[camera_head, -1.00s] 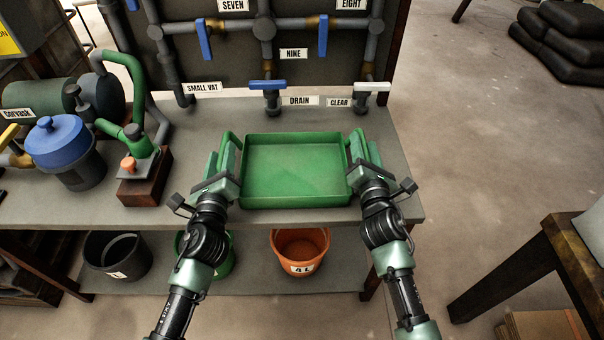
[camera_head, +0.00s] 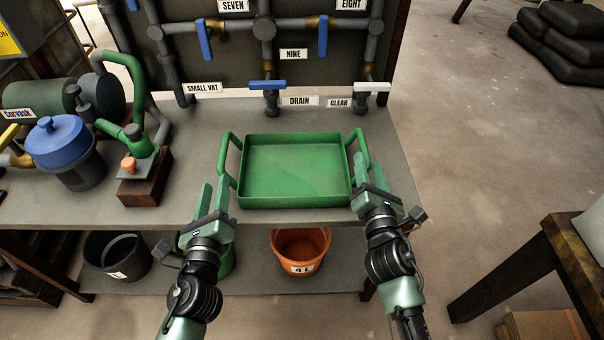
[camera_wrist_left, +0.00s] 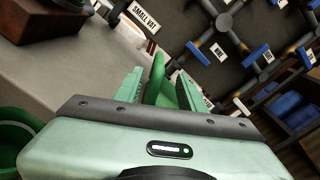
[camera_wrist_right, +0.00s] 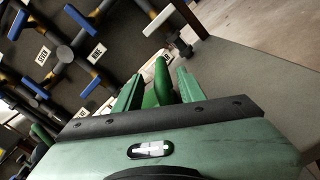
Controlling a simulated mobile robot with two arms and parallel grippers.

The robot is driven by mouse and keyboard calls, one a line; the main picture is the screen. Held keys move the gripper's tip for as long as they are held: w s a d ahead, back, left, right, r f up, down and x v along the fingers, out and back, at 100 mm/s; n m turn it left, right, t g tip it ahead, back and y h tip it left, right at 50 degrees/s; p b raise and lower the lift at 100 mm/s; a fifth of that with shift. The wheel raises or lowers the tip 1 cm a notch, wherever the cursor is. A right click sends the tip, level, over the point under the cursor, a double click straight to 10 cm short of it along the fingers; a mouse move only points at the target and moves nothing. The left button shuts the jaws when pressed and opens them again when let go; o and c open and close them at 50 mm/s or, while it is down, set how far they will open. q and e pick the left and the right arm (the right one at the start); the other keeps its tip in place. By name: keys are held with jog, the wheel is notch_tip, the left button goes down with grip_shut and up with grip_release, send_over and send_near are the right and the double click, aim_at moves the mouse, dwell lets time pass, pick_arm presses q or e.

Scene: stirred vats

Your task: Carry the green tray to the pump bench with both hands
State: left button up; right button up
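The green tray (camera_head: 292,168) sits flat and empty on the grey bench top (camera_head: 180,200), near its front edge. It has a raised green handle on each side. My left gripper (camera_head: 213,192) is open, in front of and just left of the left handle (camera_head: 226,158). The left wrist view shows that handle (camera_wrist_left: 158,82) ahead, in line with the gap between the fingers. My right gripper (camera_head: 368,168) is open close to the front end of the right handle (camera_head: 361,142). In the right wrist view this handle (camera_wrist_right: 161,80) also shows between the fingers; contact cannot be told.
On the bench's left stand a blue-lidded pot (camera_head: 60,150) and a green pump-like fitting on a brown block (camera_head: 145,185). Valves and pipes stand behind the tray. An orange bucket (camera_head: 300,252) and a black bucket (camera_head: 115,258) are on the lower shelf. Another table (camera_head: 530,255) stands right.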

jog(key=s, duration=0.5)
jog(key=shift+s, duration=0.25)
